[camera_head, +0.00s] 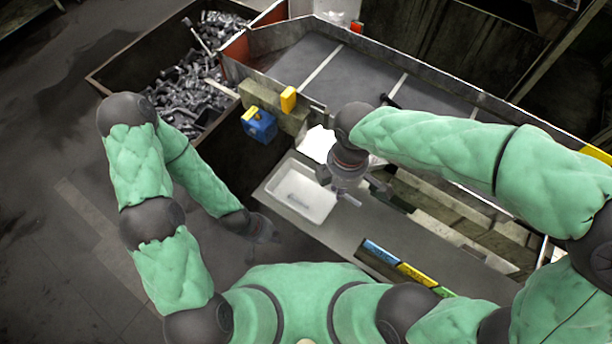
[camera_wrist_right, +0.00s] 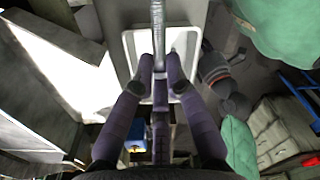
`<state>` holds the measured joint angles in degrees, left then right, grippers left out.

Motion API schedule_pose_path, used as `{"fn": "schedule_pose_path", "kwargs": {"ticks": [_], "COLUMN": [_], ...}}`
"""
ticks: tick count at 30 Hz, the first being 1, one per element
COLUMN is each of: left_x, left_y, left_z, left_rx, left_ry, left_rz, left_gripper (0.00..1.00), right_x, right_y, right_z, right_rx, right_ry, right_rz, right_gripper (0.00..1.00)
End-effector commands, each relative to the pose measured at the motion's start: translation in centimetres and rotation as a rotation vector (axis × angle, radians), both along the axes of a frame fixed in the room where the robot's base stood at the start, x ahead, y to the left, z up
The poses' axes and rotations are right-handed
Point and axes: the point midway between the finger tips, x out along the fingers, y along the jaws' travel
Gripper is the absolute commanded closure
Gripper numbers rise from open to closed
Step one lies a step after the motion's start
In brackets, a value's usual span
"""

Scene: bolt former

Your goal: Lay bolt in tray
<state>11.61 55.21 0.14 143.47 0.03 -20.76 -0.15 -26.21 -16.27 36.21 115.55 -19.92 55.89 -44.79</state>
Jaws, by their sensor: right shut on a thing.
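The white tray (camera_head: 319,207) lies on the grey bench top near its left end, and a small grey elongated thing (camera_head: 297,200) shows inside it, too small to identify surely. My right gripper (camera_head: 358,193) is above the bench at the tray's right side. In the right wrist view it (camera_wrist_right: 161,68) is shut on a grey metal bolt (camera_wrist_right: 158,24), whose shaft runs away to the top edge of the picture. The tray's white rim (camera_wrist_right: 128,45) shows behind the bolt there. My left gripper (camera_head: 268,232) hangs low, left of the bench; its fingers are too small to judge.
A large bin (camera_head: 190,85) heaped with metal bolts stands at the back left. A blue box (camera_head: 260,125) and a yellow block (camera_head: 288,99) are behind the tray. Blue, yellow and green labels (camera_head: 415,275) lie along the bench's front. The bench right of the tray is mostly clear.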

Motion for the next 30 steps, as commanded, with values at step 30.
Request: {"fn": "schedule_pose_path", "kwargs": {"ticks": [30], "left_x": [0.0], "left_y": [0.0], "left_z": [-3.6], "left_rx": [0.0], "left_ry": [-0.001], "left_rz": [0.0], "left_gripper": [0.76], "right_x": [9.2], "right_y": [8.9], "right_z": [-9.9], "right_rx": [-0.001], "right_ry": [0.002], "right_rz": [0.002], "right_gripper": [1.0]}}
